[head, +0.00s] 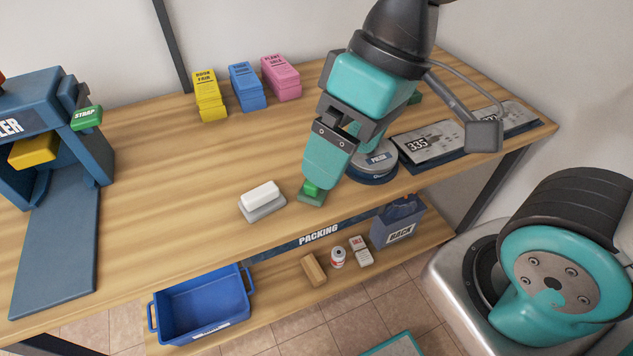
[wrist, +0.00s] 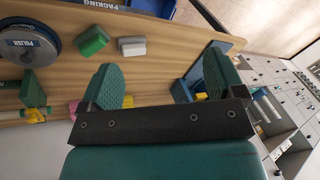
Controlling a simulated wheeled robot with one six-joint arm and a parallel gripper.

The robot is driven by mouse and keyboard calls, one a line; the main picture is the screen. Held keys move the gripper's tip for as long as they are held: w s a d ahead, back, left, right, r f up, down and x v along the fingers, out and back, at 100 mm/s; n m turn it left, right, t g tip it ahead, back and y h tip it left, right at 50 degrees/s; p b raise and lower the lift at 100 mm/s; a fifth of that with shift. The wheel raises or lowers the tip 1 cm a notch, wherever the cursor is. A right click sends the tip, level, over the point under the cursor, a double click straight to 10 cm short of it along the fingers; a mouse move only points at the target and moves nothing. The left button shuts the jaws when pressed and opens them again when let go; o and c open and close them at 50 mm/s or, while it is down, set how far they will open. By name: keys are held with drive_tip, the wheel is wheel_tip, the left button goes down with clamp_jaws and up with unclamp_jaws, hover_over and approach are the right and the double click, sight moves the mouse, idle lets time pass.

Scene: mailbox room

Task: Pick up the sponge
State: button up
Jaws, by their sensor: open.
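A small two-tone green block (head: 312,191) lies near the table's front edge, partly hidden by my finger in the head view. A white block (head: 261,193) with a grey base lies to its left. I cannot tell for certain which one is the sponge. In the wrist view the green block (wrist: 91,42) is beyond the left finger's tip, and the white and grey block (wrist: 132,46) is to its right. My gripper (head: 343,165) is open and empty above the table, its fingers (wrist: 164,75) spread wide; neither block is between them.
A round polish tin (head: 377,164) stands right of my gripper, near number plates (head: 428,142). Yellow (head: 210,96), blue (head: 247,88) and pink (head: 281,79) stacks stand at the back. A blue machine (head: 50,130) is far left. A blue bin (head: 203,307) sits below.

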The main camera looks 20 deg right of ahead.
drive_tip(key=w+d+f+m+h+b, duration=0.1)
drive_tip(key=w+d+f+m, duration=0.15)
drive_tip(key=w+m, duration=0.3)
drive_tip(key=w+d+f+m+g+h, duration=0.1)
drive_tip(key=w+f+m, duration=0.35)
drive_tip(key=w, duration=0.25)
drive_tip(key=w+d+f+m+h+b, duration=0.1)
drive_tip(key=w+d+f+m, duration=0.1)
drive_tip(key=w+m, duration=0.35)
drive_tip(key=f, duration=0.7)
drive_tip(key=f+p, duration=0.1)
drive_tip(key=f, duration=0.3)
drive_tip(key=shift+a, duration=0.3)
drive_tip(key=shift+s+a+f+p, duration=0.15)
drive_tip(key=shift+f+p, duration=0.1)
drive_tip(key=shift+f, duration=1.3)
drive_tip(key=shift+s+a+f+p, duration=0.1)
drive_tip(key=shift+f+p, duration=0.15)
drive_tip(key=shift+f, duration=1.3)
drive_tip(key=shift+c, duration=0.4)
drive_tip(key=c, duration=1)
wheel_tip(320, 180, up, 20)
drive_tip(key=shift+r+b, duration=0.1)
drive_tip(key=shift+b, duration=0.2)
